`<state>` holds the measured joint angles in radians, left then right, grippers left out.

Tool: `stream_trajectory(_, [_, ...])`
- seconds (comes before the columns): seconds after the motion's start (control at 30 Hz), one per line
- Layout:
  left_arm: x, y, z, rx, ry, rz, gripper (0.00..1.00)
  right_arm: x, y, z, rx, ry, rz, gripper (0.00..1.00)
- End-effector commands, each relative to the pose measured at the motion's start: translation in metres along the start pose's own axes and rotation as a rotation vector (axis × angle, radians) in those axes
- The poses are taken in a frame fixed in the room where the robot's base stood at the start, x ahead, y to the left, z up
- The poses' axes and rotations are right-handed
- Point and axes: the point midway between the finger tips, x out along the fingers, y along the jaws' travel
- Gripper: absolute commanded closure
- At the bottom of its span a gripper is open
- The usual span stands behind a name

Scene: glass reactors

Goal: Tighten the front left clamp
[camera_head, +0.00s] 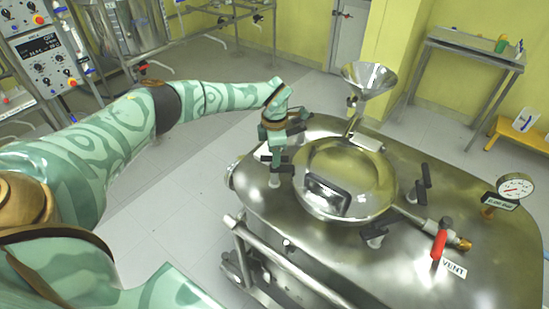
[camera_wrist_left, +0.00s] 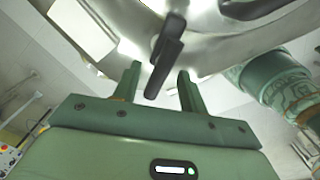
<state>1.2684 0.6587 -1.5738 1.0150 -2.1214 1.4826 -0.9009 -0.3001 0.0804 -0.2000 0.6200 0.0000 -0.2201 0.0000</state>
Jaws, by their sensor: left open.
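The steel reactor vessel (camera_head: 285,235) has a round lid (camera_head: 345,165) ringed by clamps with black handles. The clamp on the lid's left side (camera_head: 274,178) stands just below my left gripper (camera_head: 273,148), which comes down from above and partly hides it. In the left wrist view, a black clamp handle (camera_wrist_left: 166,52) reaches down between the two open fingers of my left gripper (camera_wrist_left: 158,74). There is a gap on both sides, and I cannot tell whether either finger touches it. My right gripper is out of view.
Other clamps stand at the lid's front (camera_head: 374,236) and right (camera_head: 420,186). A black lid handle (camera_head: 326,194), a steel funnel (camera_head: 368,80), a red-handled vent valve (camera_head: 439,246) and a pressure gauge (camera_head: 515,187) rise from the vessel. Floor (camera_head: 175,195) is clear at left.

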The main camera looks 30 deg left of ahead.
Motion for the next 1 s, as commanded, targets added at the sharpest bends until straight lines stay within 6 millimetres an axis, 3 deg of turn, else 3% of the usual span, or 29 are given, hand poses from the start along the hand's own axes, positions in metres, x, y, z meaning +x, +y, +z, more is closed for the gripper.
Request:
stream_trajectory(0.03, [-0.018, 0.001, 0.000, 0.000, -0.003, 0.004, 0.58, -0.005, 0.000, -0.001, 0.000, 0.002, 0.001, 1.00])
stream_trajectory(0.2, [-0.065, 0.001, 0.001, 0.000, -0.004, 0.004, 0.58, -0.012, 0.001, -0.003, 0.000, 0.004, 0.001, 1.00])
stream_trajectory(0.4, [-0.108, 0.001, 0.000, -0.001, -0.002, 0.003, 0.58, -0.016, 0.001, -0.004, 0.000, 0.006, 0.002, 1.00])
stream_trajectory(0.6, [-0.126, 0.001, 0.000, 0.000, 0.000, 0.001, 0.58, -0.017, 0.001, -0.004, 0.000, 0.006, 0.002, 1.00])
stream_trajectory(1.0, [-0.128, 0.001, 0.000, -0.001, 0.000, 0.000, 0.58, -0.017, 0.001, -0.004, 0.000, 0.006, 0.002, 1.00])
